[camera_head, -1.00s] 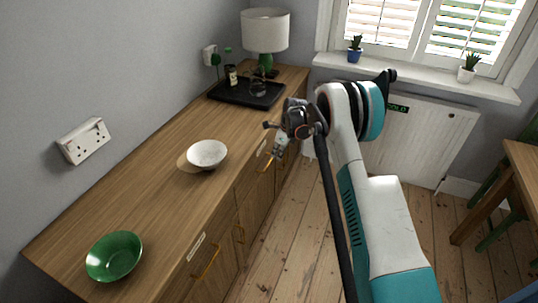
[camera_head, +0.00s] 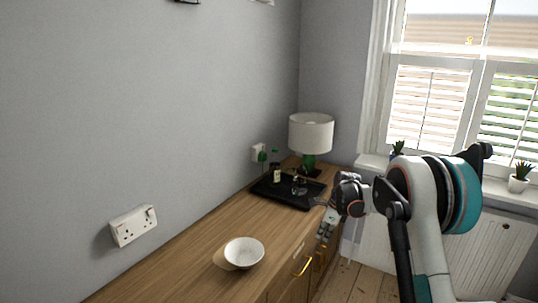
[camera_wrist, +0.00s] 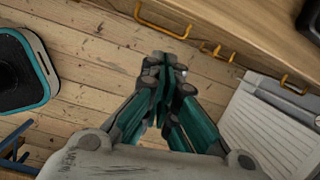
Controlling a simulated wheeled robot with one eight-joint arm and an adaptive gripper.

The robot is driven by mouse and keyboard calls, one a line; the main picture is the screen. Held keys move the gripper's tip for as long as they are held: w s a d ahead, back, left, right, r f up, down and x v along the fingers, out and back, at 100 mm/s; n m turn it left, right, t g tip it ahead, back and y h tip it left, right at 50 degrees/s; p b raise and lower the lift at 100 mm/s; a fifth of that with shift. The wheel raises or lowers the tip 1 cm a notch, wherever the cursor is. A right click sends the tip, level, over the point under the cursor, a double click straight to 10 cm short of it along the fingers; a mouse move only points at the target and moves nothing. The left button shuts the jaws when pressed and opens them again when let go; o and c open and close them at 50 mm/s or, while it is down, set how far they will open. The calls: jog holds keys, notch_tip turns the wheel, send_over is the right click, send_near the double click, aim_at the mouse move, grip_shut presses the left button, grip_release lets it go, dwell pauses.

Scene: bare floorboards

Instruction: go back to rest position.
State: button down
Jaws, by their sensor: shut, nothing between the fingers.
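My gripper (camera_wrist: 168,68) is shut and empty in the wrist view, its fingertips together above the floorboards. The drawer fronts with brass handles lie just past the tips there. In the head view my gripper (camera_head: 326,226) hangs by the front edge of the wooden sideboard (camera_head: 187,248), to the right of the bowl and apart from it. My arm bends down from the right of that view.
A white bowl (camera_head: 244,252) stands on the sideboard. A black tray (camera_head: 268,192) with bottles and a glass lies farther back, near a lamp (camera_head: 311,134). Potted plants (camera_head: 519,177) stand on the windowsill. Floorboards (camera_head: 345,282) show beside the sideboard.

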jog(key=s+a+r+n+t+h, duration=0.1)
jog(key=s+a+r+n+t, duration=0.1)
jog(key=s+r+n, duration=1.4)
jog(key=s+r+n+t, duration=0.1)
jog(key=s+r+n, duration=0.1)
jog(key=s, duration=1.2)
jog(key=s+r+n+t+h, duration=0.1)
jog(key=s+n, duration=0.4)
jog(key=s, duration=1)
jog(key=shift+a+r+t, duration=0.4)
jog(key=shift+r+t, duration=0.2)
jog(key=shift+r, duration=0.2)
